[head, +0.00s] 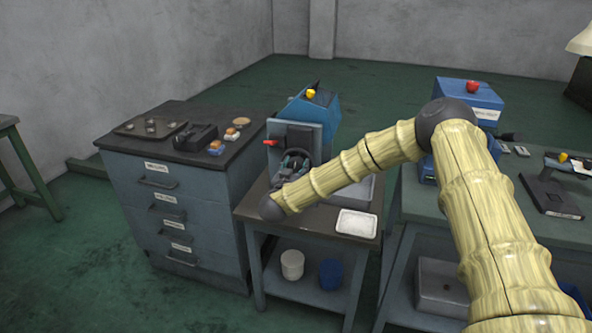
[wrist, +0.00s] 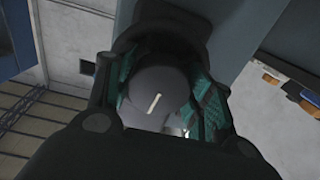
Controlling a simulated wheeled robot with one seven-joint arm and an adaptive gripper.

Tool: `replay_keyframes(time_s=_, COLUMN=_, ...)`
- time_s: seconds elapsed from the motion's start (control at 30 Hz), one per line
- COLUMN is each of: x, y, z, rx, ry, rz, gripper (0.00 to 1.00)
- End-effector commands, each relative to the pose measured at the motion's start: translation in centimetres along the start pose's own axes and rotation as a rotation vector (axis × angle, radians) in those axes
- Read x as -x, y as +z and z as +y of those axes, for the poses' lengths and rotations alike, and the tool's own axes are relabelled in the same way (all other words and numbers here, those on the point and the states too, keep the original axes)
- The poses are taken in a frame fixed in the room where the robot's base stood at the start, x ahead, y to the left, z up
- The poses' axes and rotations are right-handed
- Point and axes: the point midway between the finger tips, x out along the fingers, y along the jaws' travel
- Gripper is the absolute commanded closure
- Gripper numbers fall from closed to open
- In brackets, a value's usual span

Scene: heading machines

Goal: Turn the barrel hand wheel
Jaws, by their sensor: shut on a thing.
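The barrel hand wheel is a dark grey round part with a short pale line on its face (wrist: 155,98), seen in the wrist view between my fingers. My gripper (wrist: 160,105) is shut on it, with teal-green finger pads touching it on the left and right. In the head view my gripper (head: 294,160) is at the front of a grey-blue machine (head: 301,132) on the small middle bench. There the wheel is hidden by my gripper and arm. The pale line is tilted a little from upright. A small bright piece shows just below the wheel.
A red-tipped lever (head: 270,142) sticks out left of the machine. A white tray (head: 356,224) lies at the bench's front right. A drawer cabinet (head: 175,205) stands close on the left, with boxes and small parts on top. Another bench (head: 415,205) is on the right.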

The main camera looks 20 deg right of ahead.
Motion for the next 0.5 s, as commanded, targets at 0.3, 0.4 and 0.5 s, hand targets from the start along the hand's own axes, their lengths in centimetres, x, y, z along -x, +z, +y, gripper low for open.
replay_keyframes(time_s=0.3, x=-0.06, y=0.24, z=-0.06, rx=-0.227, ry=0.002, rz=0.009, gripper=0.71)
replay_keyframes(time_s=0.4, x=-0.07, y=0.25, z=-0.07, rx=-0.320, ry=0.002, rz=0.010, gripper=0.71)
replay_keyframes(time_s=0.5, x=-0.06, y=0.28, z=-0.09, rx=-0.408, ry=0.002, rz=0.010, gripper=0.71)
